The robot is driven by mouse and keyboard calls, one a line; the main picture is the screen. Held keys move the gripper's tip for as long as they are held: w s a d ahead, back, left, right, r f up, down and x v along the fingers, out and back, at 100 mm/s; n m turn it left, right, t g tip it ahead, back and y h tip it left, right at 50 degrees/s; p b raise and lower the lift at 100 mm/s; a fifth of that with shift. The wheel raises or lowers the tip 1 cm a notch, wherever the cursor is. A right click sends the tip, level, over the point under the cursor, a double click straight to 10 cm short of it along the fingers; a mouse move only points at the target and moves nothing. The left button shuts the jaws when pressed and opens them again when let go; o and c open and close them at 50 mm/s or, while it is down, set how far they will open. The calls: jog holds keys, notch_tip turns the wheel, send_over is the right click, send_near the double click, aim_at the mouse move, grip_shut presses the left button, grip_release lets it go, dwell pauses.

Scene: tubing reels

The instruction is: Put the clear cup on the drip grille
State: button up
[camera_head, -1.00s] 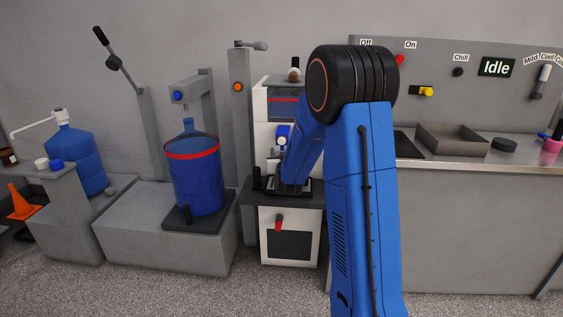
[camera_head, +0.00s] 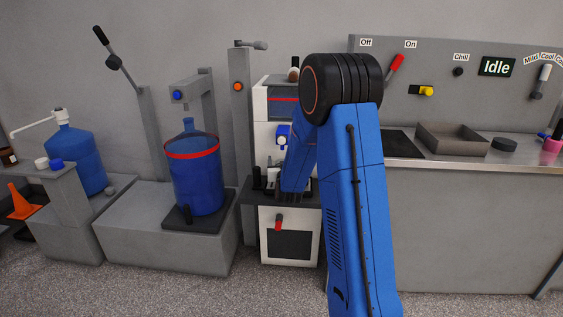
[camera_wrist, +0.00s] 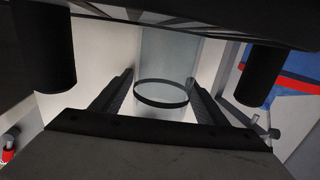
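In the wrist view the clear cup (camera_wrist: 168,62) is see-through grey with a dark ring around it. It lies between the two fingers of my gripper (camera_wrist: 163,80). The fingers are spread on either side of the cup, with narrow gaps that are hard to judge. In the head view my gripper (camera_head: 289,192) is low in front of the white dispenser (camera_head: 262,140), over its dark shelf. The drip grille is mostly hidden behind my gripper and arm there, and the cup cannot be made out clearly.
A blue water jug (camera_head: 198,185) with a red band stands left of the dispenser. A grey post (camera_head: 241,130) rises between them. To the right, a steel counter (camera_head: 470,165) carries a grey tray (camera_head: 452,150). A white cabinet (camera_head: 290,250) is below the shelf.

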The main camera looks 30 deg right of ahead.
jog(key=shift+r, duration=0.1)
jog(key=shift+s+a, duration=0.15)
jog(key=shift+s, duration=0.15)
jog(key=s+a+r+n+g+y, duration=0.1)
jog(key=s+a+r+g+y, duration=0.2)
jog(key=s+a, duration=0.8)
jog(key=s+a+r+n+g+y, duration=0.25)
jog(key=s+a, duration=0.35)
jog(key=s, duration=0.8)
jog(key=s+a+g, duration=0.2)
jog(key=s, duration=1.1)
jog(key=s+a+n+g+y, duration=0.1)
jog(key=s+a+g, duration=0.1)
jog(key=s, duration=1.2)
jog(key=shift+s+a+g, duration=0.15)
jog(key=shift+s+g, duration=0.1)
jog(key=shift+g, duration=0.6)
